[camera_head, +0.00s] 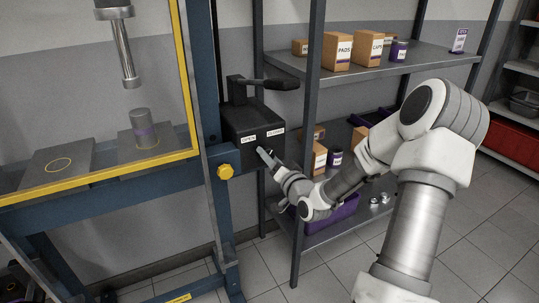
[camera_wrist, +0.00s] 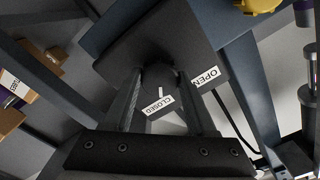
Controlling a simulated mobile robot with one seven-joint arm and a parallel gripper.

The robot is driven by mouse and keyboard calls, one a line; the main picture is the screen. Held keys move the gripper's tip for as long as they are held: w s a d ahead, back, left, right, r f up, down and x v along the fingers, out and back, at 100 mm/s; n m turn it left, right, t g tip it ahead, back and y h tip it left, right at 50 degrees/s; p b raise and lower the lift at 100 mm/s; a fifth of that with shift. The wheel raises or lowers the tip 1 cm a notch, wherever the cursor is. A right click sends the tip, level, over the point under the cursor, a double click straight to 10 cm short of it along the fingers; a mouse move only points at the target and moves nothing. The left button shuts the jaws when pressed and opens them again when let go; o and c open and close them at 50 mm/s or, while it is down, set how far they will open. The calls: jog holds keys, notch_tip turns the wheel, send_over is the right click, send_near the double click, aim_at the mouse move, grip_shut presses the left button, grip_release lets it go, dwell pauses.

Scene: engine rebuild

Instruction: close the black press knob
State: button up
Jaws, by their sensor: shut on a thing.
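The black press knob (camera_wrist: 158,76) sits on the front of a black box (camera_head: 253,128) fixed to the press post. My gripper (camera_head: 266,155) reaches the box's front from the lower right. In the wrist view my gripper (camera_wrist: 158,92) has a finger on each side of the knob and is shut on it. A small white mark on the knob lies next to the CLOSED label (camera_wrist: 158,105). The OPEN label (camera_wrist: 205,76) is to the right of it in the wrist view. In the head view my fingers hide the knob.
A blue press frame (camera_head: 200,100) with a yellow-edged guard (camera_head: 95,172) stands at left, with a grey cylinder (camera_head: 142,130) inside. A black lever (camera_head: 265,84) sits atop the box. A yellow knob (camera_head: 225,171) is on the post. Shelves (camera_head: 380,65) with cartons stand behind my arm.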

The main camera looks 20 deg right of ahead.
jog(key=shift+f+m, duration=0.1)
jog(key=shift+m, duration=0.2)
jog(key=o, duration=1.4)
jog(key=s+p, duration=0.3)
jog(key=s, duration=0.2)
jog(key=s+p, duration=0.2)
jog(key=s, duration=0.4)
jog(key=s+p, duration=0.3)
jog(key=s, duration=0.3)
jog(key=shift+s+d+p, duration=0.2)
jog(key=shift+d+p, duration=0.05)
jog(key=shift+p, duration=0.05)
